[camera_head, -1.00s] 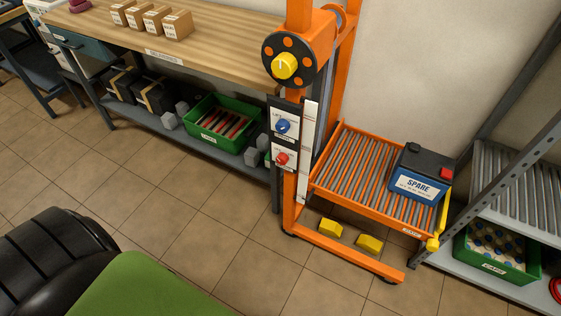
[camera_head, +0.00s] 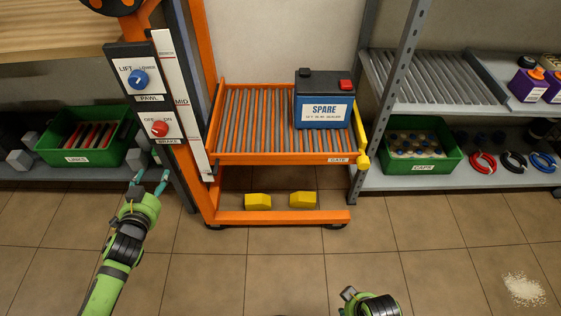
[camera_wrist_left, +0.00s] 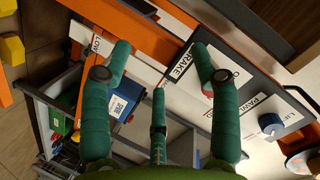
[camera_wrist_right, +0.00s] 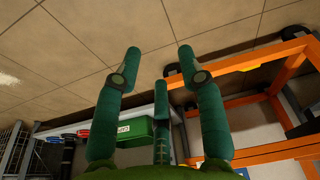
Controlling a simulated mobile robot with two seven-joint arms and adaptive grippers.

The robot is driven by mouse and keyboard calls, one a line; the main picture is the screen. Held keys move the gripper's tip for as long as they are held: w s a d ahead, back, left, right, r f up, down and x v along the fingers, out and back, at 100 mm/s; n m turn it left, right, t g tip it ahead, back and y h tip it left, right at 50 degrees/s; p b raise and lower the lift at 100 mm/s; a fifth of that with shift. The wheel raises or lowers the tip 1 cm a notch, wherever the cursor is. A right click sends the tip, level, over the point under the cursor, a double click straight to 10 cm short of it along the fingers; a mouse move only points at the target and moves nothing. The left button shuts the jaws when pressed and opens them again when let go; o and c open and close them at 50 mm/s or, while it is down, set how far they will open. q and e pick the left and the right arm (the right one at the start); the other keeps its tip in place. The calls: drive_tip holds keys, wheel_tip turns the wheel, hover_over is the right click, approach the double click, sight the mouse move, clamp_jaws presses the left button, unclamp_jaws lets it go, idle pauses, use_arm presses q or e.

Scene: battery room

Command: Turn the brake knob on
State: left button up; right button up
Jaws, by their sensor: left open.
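The red brake knob (camera_head: 159,128) sits on the lower white panel of the orange lift's post, under the OFF and ON marks and above the BRAKE label. I cannot tell exactly where its pointer stands. My left gripper (camera_head: 149,182) is open and empty, below the knob and apart from it in the head view. My right gripper (camera_wrist_right: 160,58) is open and empty over the floor.
A blue pawl knob (camera_head: 138,80) is just above the brake panel. The roller deck (camera_head: 250,120) holds a blue SPARE battery (camera_head: 324,98). A green LINKS bin (camera_head: 90,137) is left of the post; a CAPS bin (camera_head: 413,168) is on the right shelf.

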sight(158, 133)
use_arm(q)
wheel_tip(158, 133, up, 9)
drive_tip(key=w+d+m+t+h+b, duration=0.1)
drive_tip(key=w+d+m+t+b, duration=0.1)
drive_tip(key=t+b, duration=0.1)
drive_tip(key=shift+w+a+f+b, duration=0.1)
drive_tip(key=shift+w+b, duration=0.3)
drive_tip(key=shift+w, duration=2.8)
use_arm(e)
drive_tip(key=shift+t, duration=0.3)
drive_tip(key=shift+w+r, duration=0.25)
drive_tip(key=shift+r, duration=1)
drive_tip(key=shift+w+r, duration=0.25)
drive_tip(key=shift+r, duration=0.95)
use_arm(q)
drive_tip(key=c, duration=1.1)
